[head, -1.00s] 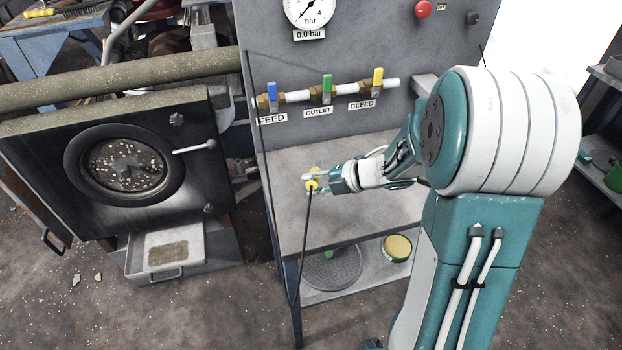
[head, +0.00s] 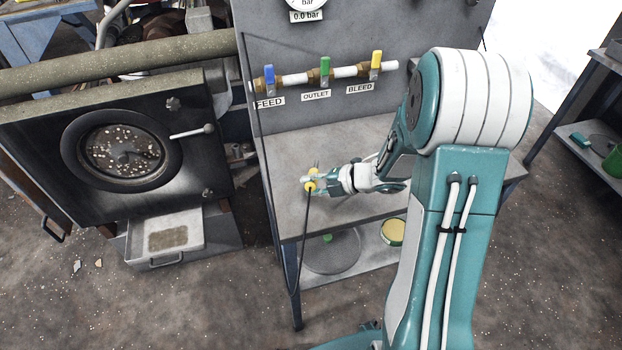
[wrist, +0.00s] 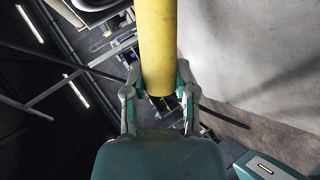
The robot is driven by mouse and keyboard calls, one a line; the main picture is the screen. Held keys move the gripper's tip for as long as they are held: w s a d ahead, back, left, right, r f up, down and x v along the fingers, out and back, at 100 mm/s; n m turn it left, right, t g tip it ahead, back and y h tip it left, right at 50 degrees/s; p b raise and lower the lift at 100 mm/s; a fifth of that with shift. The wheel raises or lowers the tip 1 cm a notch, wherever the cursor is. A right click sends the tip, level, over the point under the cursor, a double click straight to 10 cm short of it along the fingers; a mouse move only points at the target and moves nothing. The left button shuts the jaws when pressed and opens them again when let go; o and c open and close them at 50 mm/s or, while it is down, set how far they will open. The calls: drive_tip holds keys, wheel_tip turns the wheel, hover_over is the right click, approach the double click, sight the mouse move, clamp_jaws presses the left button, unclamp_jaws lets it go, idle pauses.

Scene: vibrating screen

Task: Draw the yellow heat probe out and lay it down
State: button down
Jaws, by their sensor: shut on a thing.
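The yellow heat probe (head: 311,184) is in my gripper (head: 312,178), over the left part of the grey bench top (head: 350,140) in the head view. In the wrist view the probe (wrist: 156,45) is a thick yellow cylinder between the two fingers of my gripper (wrist: 160,88), which close on it from both sides. A dark thin rod or cable (head: 306,225) runs down from the probe in the head view. The probe's far end is out of the wrist view. I cannot tell whether the probe touches the bench.
A panel with blue (head: 269,77), green (head: 325,68) and yellow (head: 376,60) valve handles stands behind the bench. The vibrating screen with a round window (head: 122,150) and a tray (head: 175,240) is at the left. The bench top right of my gripper is partly covered by my arm.

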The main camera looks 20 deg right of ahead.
drive_tip(key=shift+f, duration=0.2)
drive_tip(key=shift+c, duration=1.7)
unclamp_jaws()
drive_tip(key=v, duration=1.2)
